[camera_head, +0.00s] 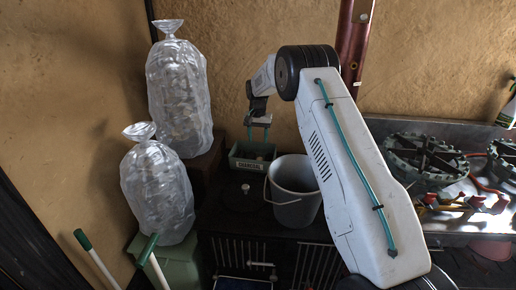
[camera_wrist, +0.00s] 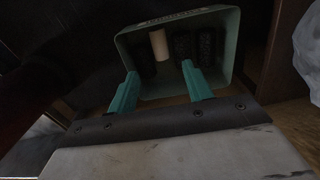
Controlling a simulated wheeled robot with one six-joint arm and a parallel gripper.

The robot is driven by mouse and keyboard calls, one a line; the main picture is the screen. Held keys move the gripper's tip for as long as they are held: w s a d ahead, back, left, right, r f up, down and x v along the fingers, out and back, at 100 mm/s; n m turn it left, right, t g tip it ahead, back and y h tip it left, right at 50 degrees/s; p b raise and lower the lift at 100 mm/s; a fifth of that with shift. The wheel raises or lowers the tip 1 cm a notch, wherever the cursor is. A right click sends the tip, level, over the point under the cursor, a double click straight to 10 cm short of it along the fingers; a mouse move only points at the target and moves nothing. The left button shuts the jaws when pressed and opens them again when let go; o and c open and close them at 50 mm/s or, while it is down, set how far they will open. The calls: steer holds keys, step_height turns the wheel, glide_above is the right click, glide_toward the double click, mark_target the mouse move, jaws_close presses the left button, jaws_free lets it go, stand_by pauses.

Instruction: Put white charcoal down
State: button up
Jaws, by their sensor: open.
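A pale, whitish cylinder that looks like the white charcoal (camera_wrist: 158,45) shows in the wrist view, inside a green box among several dark charcoal pieces (camera_wrist: 183,46). The green box (camera_head: 247,165), with a charcoal label on its front, sits on the dark cabinet in the head view; its rim also shows in the wrist view (camera_wrist: 232,50). My gripper (camera_head: 258,140) is just above the box, pointing down. In the wrist view its two teal fingers (camera_wrist: 160,72) are apart with nothing between them. The white piece lies beyond the fingertips. Whether it touches them I cannot tell.
A grey bucket (camera_head: 295,190) stands right of the box. A small white object (camera_head: 245,188) lies on the dark cabinet top (camera_head: 225,213). Clear bags (camera_head: 180,95) stand at the left. Green-and-black round burners (camera_head: 425,157) and coloured-handled tools (camera_head: 470,203) are on the right counter.

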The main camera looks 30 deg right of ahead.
steer(key=s+a+r+n, duration=0.15)
steer(key=s+r, duration=0.25)
steer(key=r, duration=0.4)
steer(key=s+a+r, duration=0.3)
steer(key=s+r, duration=0.1)
steer(key=r, duration=0.4)
steer(key=s+a+r+n, duration=0.1)
steer(key=s+a+r, duration=0.2)
steer(key=s+r, duration=0.3)
steer(key=s+a+r+n, duration=0.1)
steer(key=s+a+r, duration=0.25)
steer(key=s, duration=0.55)
steer(key=s+a+f+n, duration=0.1)
steer(key=s+a+n, duration=0.1)
steer(key=s, duration=1.4)
steer(key=s+a+f+n+t, duration=0.1)
steer(key=s+a+n, duration=0.1)
steer(key=s, duration=1.5)
steer(key=shift+s+a+f+t, duration=0.25)
steer(key=shift+a+f+t, duration=0.05)
steer(key=shift+a, duration=0.35)
